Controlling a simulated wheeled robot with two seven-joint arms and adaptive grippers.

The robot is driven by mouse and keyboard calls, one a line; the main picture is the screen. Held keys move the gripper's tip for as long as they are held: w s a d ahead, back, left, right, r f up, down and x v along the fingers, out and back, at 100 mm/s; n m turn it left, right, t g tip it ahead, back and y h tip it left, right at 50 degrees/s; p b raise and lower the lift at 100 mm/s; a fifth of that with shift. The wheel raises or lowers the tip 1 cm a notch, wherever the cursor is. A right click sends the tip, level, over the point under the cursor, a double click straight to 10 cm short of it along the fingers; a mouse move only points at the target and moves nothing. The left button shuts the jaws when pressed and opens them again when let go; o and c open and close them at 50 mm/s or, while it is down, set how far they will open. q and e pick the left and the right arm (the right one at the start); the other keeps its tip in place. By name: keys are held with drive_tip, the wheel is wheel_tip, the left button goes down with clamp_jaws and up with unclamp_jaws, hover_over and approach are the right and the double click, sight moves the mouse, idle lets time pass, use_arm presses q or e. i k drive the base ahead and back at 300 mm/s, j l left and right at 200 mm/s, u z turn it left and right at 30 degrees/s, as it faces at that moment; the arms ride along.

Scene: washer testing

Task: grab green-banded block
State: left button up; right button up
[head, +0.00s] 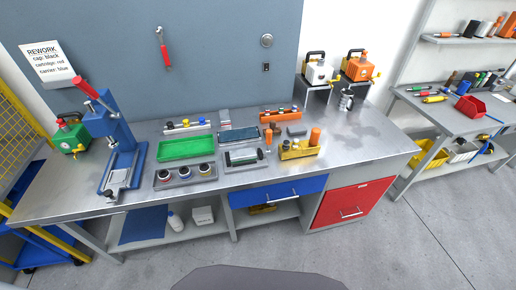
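I cannot make out for certain which thing is the green-banded block. A low grey block-like fixture (243,163) with dark green parts stands near the front middle of the steel workbench (330,165). A bright green tray (185,148) lies to its left. Neither of my grippers shows in the head view.
A blue press (118,130) and a green device (70,138) stand on the left. A grey tray of round parts (185,180), a yellow holder (298,152) and an orange rack (280,115) share the bench. Its right part is mostly clear.

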sight(248, 155)
drive_tip(key=j+z, duration=0.25)
drive_tip(key=j, duration=0.2)
drive_tip(key=k+j+z, duration=0.2)
drive_tip(key=j, duration=0.2)
drive_tip(key=j+z, duration=0.25)
drive_tip(key=j, duration=0.15)
drive_tip(key=k+j+z, duration=0.2)
drive_tip(key=j, duration=0.2)
drive_tip(key=k+j+z, duration=0.1)
drive_tip(key=j+z, duration=0.15)
drive_tip(key=j, duration=0.15)
